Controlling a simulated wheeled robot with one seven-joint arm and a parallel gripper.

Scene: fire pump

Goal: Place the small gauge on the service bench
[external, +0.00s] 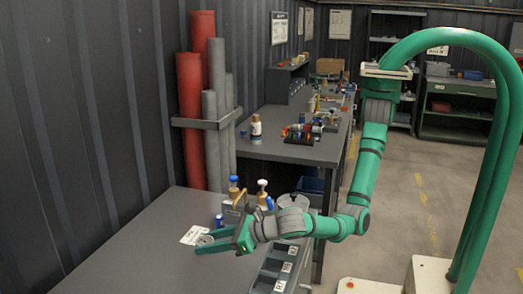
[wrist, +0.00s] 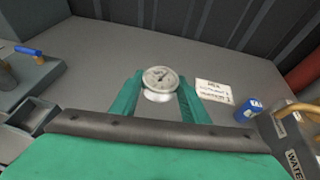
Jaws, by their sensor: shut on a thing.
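The small gauge (wrist: 160,80) has a round white dial and a silver rim. It sits between the two green fingertips of my gripper (wrist: 160,95) in the wrist view, with its dial facing the camera. In the external view my gripper (external: 216,242) is low over the near grey bench (external: 135,245), and the gauge (external: 205,240) shows at its fingers. My gripper is shut on the gauge. I cannot tell whether the gauge touches the bench top.
A white printed card (wrist: 214,92) lies on the bench right of the gauge, with a blue can (wrist: 248,110) beyond it. Brass-topped fittings (external: 262,190) stand behind the gripper. A compartment tray (external: 277,268) lies along the right edge. The bench's left part is clear.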

